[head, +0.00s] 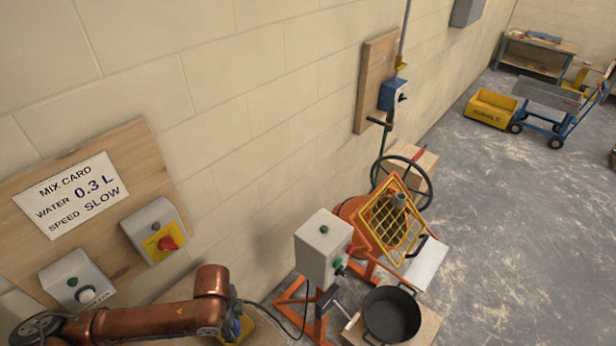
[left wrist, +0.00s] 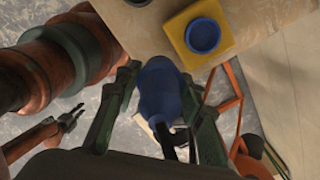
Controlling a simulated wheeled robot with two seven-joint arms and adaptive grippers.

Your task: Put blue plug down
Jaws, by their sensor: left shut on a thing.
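My left gripper (left wrist: 166,88) has its green fingers closed on a blue plug (left wrist: 159,96), with a dark cable or stem below it. The plug is in the air in the left wrist view. A yellow block with a round blue socket (left wrist: 204,35) sits on a wooden surface above and right of the plug, apart from it. In the head view my left arm reaches in from the lower left; its gripper is mostly hidden beside a yellow part (head: 245,325). A small dark claw on a copper arm (left wrist: 70,119) at the left looks like my right gripper; its jaws are unclear.
A mix card (head: 72,195) and switch boxes (head: 155,230) are on a wall board. A grey control box (head: 322,247) stands before the orange mixer with yellow grid (head: 392,222). A black tub (head: 391,315) is at its foot. Open floor lies right.

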